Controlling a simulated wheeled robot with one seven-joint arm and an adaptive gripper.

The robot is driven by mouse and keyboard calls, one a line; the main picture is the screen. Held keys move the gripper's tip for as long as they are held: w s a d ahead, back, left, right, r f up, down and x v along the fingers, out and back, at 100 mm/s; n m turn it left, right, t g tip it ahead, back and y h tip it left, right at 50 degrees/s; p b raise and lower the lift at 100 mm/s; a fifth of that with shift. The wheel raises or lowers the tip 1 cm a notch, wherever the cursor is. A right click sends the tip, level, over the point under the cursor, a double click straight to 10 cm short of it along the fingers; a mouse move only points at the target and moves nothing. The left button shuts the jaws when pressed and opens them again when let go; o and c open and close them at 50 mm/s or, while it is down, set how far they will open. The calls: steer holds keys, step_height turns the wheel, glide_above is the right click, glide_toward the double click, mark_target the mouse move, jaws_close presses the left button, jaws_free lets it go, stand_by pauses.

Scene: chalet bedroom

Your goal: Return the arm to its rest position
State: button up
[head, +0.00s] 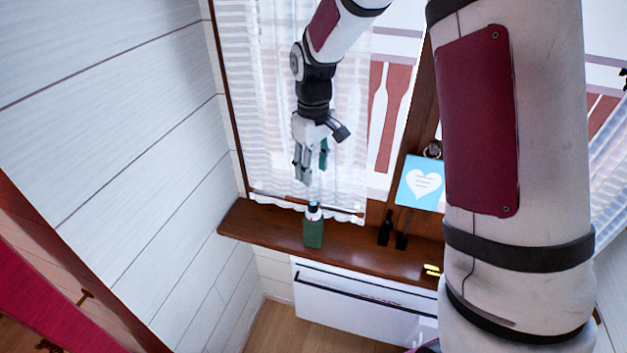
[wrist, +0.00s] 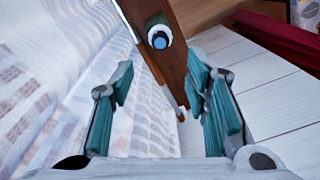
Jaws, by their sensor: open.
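My gripper (head: 311,165) hangs from my arm in front of the curtained window, fingers pointing down. It is open and nothing is between its fingers. In the wrist view my gripper (wrist: 160,95) shows two teal-padded fingers spread wide apart. A green bottle (head: 314,232) with a white top and blue cap stands upright on the wooden windowsill (head: 270,230), below my gripper and apart from it. In the wrist view the bottle (wrist: 159,38) is seen from above, beyond the fingertips.
A yellow item (head: 432,270) lies near the sill's front edge. A white curtain (head: 265,100) hangs close behind my gripper. A white panelled wall (head: 120,130) is at left.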

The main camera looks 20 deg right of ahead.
steer(key=shift+r, duration=0.4)
steer(key=s+r+m+t, duration=0.2)
steer(key=s+r, duration=0.9)
steer(key=r, duration=0.2)
steer(key=s+r+m+t, duration=0.1)
steer(key=s+r, duration=0.1)
steer(key=s, duration=0.6)
steer(key=s+r+m+t, duration=0.1)
steer(key=s+m+t, duration=0.1)
steer(key=s, duration=0.6)
steer(key=shift+r+m, duration=0.3)
steer(key=shift+r, duration=0.1)
steer(key=shift+s, duration=0.1)
